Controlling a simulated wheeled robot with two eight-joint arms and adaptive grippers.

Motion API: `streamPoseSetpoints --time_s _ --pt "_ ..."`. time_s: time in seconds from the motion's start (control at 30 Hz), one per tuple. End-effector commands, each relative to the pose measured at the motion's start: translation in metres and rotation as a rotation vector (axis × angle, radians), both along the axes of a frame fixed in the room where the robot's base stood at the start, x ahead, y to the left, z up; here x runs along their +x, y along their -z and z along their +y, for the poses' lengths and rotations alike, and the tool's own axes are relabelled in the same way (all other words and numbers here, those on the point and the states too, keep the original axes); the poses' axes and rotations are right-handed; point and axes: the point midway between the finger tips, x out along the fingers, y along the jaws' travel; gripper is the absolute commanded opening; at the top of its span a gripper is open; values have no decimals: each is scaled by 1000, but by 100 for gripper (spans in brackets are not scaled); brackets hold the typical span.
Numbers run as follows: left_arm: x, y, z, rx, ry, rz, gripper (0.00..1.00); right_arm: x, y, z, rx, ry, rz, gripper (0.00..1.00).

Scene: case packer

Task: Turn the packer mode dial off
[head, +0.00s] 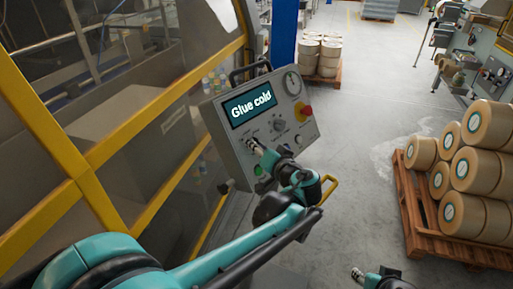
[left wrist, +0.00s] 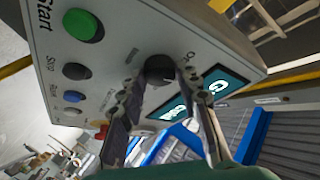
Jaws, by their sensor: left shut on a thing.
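The packer's control panel (head: 235,150) is a grey box with a lit display (head: 250,107) reading "Glue cold". The black mode dial (left wrist: 160,70) shows in the left wrist view between my left gripper's fingers. My left gripper (head: 254,146) is at the panel's face below the display, shut on the dial, and it mostly hides the dial in the head view. The fingers also show in the left wrist view (left wrist: 161,88). Labels around the dial are only partly legible, so its setting is unclear. My right gripper (head: 357,273) is at the bottom edge, away from the panel; its jaw state is unclear.
A green Start button (left wrist: 83,24) sits near the dial, with Stop and blue buttons beside it. A red emergency stop (head: 304,110) and a gauge (head: 292,83) are on the panel's right. A yellow-framed machine guard (head: 110,145) stands left. A pallet of rolls (head: 425,235) stands right.

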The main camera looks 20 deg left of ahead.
Motion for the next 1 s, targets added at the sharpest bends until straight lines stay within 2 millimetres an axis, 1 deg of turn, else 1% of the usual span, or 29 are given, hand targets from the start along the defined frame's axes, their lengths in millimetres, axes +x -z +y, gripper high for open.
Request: streamPoseSetpoints --time_s 0.03,0.4,0.7,1.0 --pt "0 4 -1 -16 -18 -26 4 0 5 0 0 0 0 40" --pt "2 6 -4 -148 -185 -281 4 0 20 0 0 0 0 40" --pt "3 6 -5 -237 -295 -450 4 0 26 0 0 0 0 40" --pt "4 7 -5 -284 -354 -538 4 0 28 0 0 0 0 40"
